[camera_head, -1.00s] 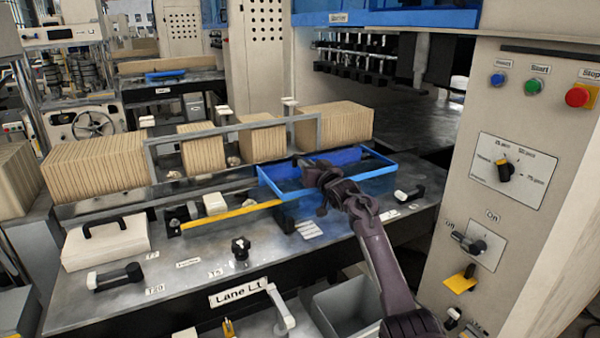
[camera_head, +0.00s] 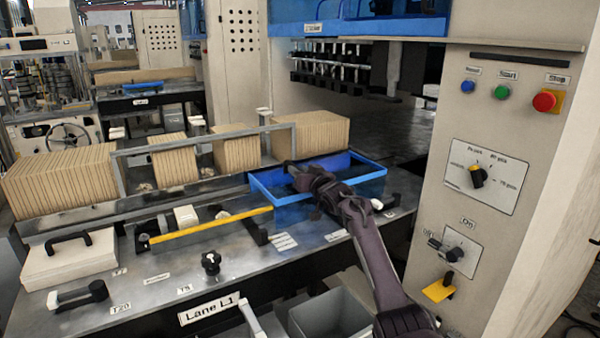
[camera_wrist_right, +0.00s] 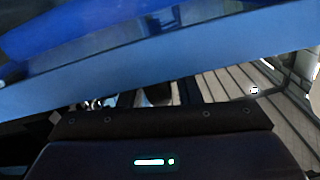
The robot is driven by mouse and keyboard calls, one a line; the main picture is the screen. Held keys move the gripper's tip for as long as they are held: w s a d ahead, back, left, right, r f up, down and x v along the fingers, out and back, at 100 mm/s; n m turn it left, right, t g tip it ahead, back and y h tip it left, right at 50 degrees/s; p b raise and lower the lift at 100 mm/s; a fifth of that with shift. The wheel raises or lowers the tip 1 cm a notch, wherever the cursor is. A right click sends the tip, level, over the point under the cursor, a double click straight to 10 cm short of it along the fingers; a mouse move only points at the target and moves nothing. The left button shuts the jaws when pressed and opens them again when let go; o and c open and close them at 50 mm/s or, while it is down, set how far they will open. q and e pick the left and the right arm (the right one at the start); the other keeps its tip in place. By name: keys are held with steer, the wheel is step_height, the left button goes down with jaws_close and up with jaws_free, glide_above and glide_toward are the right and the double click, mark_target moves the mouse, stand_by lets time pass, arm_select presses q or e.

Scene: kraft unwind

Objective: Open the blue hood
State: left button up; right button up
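In the right wrist view, the blue hood (camera_wrist_right: 150,75) crosses the picture close in front of the gripper, and the fingers are hidden. My left gripper is not in view.
Cardboard stacks (camera_head: 60,180) stand behind a grey rail on the left. A yellow bar (camera_head: 210,227) lies left of the hood. The control panel (camera_head: 490,185) with buttons and knobs rises at the right. A grey bin (camera_head: 330,318) is below the front edge.

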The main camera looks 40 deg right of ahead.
steer(key=shift+o, duration=0.5)
steer(key=shift+a, duration=0.1)
steer(key=shift+s+a+f, duration=0.15)
steer(key=shift+s, duration=0.35)
steer(key=b+v, duration=0.2)
steer(key=v, duration=0.4)
steer(key=shift+s, duration=0.4)
